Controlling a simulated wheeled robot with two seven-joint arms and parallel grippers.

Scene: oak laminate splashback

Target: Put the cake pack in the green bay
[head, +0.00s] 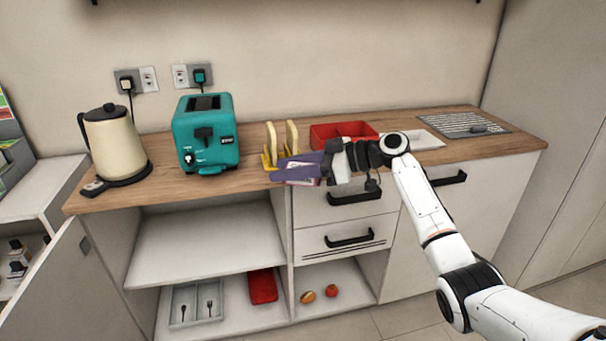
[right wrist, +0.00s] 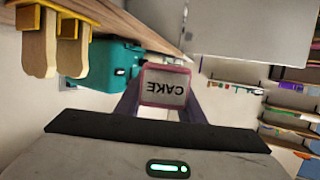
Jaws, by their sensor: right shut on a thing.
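My right gripper (head: 296,167) is in front of the counter's front edge, below the yellow rack, with its purple fingers pointing left. It is shut on the cake pack (head: 302,181), a small box with a white face and pinkish edges, partly hidden by the fingers. In the right wrist view the cake pack (right wrist: 165,87) sits between the fingertips, its CAKE lettering upside down. I cannot make out a green bay clearly in either view. My left gripper is not in view.
On the counter (head: 250,178) stand a cream kettle (head: 116,145), a teal toaster (head: 206,135), a yellow rack (head: 270,160) with wooden boards and a red bin (head: 322,138). Shelves are open below. At far left, a cabinet door (head: 62,290) stands open.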

